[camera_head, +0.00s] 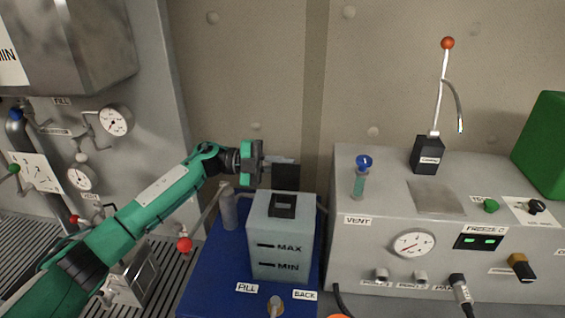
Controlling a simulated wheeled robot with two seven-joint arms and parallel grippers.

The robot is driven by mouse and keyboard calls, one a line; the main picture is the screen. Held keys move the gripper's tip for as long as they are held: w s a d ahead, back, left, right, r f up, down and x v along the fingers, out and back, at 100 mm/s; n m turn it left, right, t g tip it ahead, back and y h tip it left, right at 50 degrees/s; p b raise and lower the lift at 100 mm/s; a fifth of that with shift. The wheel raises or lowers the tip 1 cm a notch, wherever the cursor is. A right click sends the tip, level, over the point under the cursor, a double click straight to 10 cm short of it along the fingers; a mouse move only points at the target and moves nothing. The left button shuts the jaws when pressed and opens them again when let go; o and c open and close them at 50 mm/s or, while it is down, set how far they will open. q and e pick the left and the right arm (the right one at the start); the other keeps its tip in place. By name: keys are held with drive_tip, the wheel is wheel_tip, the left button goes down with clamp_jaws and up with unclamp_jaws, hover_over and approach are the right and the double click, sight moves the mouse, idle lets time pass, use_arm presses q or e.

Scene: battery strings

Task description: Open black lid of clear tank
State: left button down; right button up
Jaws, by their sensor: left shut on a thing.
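The clear tank (265,235), a pale grey box with MAX and MIN marks, stands on a blue base (210,275). Its black lid (286,178) is a dark square panel standing upright at the back of the tank's top. In front of the lid, a dark square opening (283,206) shows in the top. My left gripper (284,160) reaches in from the left and is shut on the lid at its upper edge. The fingertips' exact contact is small and hard to make out. My right gripper is not in view.
A grey console (380,210) with a gauge (414,244), knobs and a red-tipped lever (447,44) stands to the right. A grey cylinder (229,208) and a red-knobbed lever (185,244) are left of the tank. The wall is close behind.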

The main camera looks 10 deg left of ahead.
use_arm(q)
drive_tip(key=shift+w+r+n, duration=0.1)
drive_tip(key=shift+n, duration=0.3)
drive_tip(key=c, duration=1.5)
unclamp_jaws()
drive_tip(key=shift+a+f, duration=0.2)
drive_tip(key=shift+a, duration=0.1)
drive_tip(key=a+b, duration=0.6)
drive_tip(key=a, duration=0.7)
drive_tip(key=shift+a+r, duration=0.15)
